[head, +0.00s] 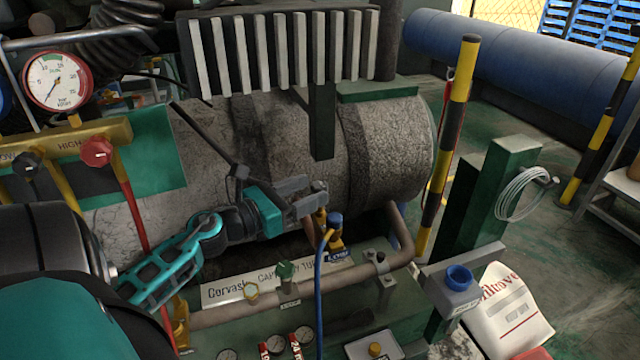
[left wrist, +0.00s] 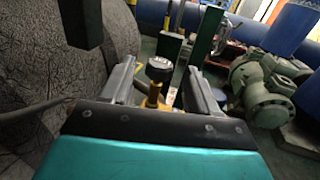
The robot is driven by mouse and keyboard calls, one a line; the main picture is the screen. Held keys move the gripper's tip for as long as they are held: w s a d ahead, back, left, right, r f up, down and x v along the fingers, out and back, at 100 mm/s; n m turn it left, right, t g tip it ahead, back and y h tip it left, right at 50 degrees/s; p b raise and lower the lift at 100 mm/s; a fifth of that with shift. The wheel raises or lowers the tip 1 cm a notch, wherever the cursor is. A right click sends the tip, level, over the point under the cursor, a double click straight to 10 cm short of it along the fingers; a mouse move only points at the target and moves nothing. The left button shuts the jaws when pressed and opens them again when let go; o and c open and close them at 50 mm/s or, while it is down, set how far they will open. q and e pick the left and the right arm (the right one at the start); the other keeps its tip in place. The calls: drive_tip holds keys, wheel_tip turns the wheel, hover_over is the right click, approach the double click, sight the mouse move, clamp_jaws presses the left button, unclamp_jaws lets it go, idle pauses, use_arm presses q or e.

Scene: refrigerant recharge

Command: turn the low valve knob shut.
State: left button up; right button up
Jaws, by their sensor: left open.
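The manifold (head: 62,146) at the left carries a black knob (head: 27,165) beside a partly hidden LOW marking, and a red knob (head: 97,151) beside HIGH. My left gripper (head: 318,198) is open, well to the right of that black knob, over the pipework. In the left wrist view, a dark-topped brass fitting (left wrist: 159,70) shows between the two spread fingers (left wrist: 160,84); I cannot tell whether they touch it. Just beside the gripper, a blue-capped brass fitting (head: 334,222) stands above a small blue label. My right gripper is not in view.
A pressure gauge (head: 58,81) stands above the manifold. A blue hose (head: 318,285) hangs below the fitting. A large grey tank (head: 390,140) lies behind the gripper. A striped post (head: 447,145) and a green post (head: 495,190) stand to the right.

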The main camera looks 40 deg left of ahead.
sight(313, 190)
use_arm(q)
drive_tip(key=shift+w+d, duration=0.2)
drive_tip(key=shift+w, duration=0.7)
drive_tip(key=shift+w+d, duration=0.15)
drive_tip(key=shift+w, duration=0.75)
drive_tip(key=shift+f, duration=0.1)
drive_tip(key=c, duration=0.9)
